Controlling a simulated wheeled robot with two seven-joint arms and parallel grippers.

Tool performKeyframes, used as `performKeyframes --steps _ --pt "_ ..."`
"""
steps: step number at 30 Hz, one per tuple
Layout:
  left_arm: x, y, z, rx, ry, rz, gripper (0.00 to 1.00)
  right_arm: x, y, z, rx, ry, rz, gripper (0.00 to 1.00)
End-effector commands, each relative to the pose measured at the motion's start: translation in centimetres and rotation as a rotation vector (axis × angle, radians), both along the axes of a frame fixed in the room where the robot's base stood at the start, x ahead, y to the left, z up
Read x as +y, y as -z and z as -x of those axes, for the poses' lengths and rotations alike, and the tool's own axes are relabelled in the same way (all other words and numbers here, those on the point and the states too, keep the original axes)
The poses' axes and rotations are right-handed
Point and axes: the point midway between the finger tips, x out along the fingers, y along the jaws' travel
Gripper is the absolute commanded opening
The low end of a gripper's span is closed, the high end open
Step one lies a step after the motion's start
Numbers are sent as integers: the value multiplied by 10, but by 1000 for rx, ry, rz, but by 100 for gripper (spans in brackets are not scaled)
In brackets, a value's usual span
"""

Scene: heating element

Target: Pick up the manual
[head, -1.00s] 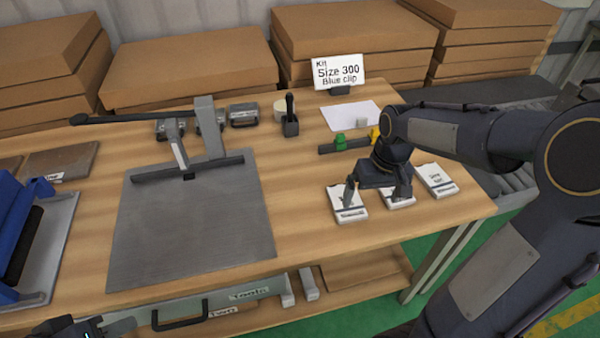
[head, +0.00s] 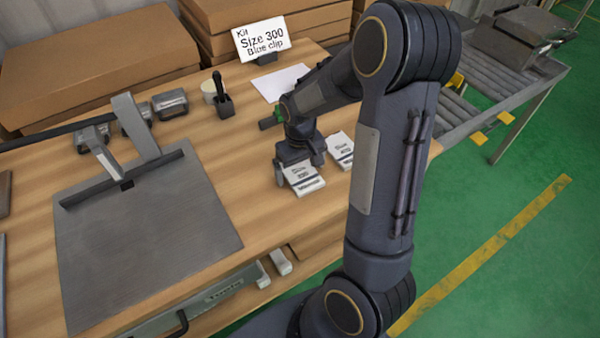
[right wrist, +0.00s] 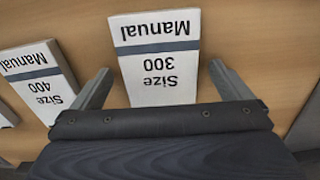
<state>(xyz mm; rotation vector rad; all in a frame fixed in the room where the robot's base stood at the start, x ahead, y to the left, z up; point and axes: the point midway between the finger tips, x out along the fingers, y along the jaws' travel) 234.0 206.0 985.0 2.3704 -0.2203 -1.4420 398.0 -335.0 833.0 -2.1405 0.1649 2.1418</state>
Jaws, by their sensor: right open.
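The Size 300 manual (right wrist: 155,88) is a white booklet with a grey-blue stripe, lying flat on the table. In the head view this manual (head: 303,182) is the leftmost one visible. My right gripper (head: 299,168) is above it and open. In the right wrist view the open fingers (right wrist: 160,75) are on either side of the manual, with gaps on both sides. The Size 400 manual (right wrist: 40,78) lies beside it, outside the fingers; it also shows in the head view (head: 341,147). A third booklet is barely visible at the left edge of the wrist view. My left gripper is out of view.
A sign (head: 262,38) reading "Kit Size 300 Blue clip" stands at the back. A grey plate with a lever fixture (head: 150,240) lies to the left. A black-handled tool (head: 222,98) and white sheet (head: 280,83) are behind the gripper. A roller conveyor (head: 490,85) stands at right.

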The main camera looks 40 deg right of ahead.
Motion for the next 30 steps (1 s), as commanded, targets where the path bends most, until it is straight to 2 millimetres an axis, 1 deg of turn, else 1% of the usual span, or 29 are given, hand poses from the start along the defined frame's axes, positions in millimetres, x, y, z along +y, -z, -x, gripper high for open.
performKeyframes --steps 5,6,17,18,26,30 --pt "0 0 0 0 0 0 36 0 0 0 0 0 0 98" --pt "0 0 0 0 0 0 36 0 0 0 0 0 0 97" --pt "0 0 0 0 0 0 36 0 0 0 -1 0 0 50" --pt "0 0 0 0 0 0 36 0 0 0 -1 0 0 48" --pt "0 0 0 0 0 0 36 0 -2 0 -2 0 0 48" --pt "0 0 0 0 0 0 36 0 -11 -1 -4 0 1 48"
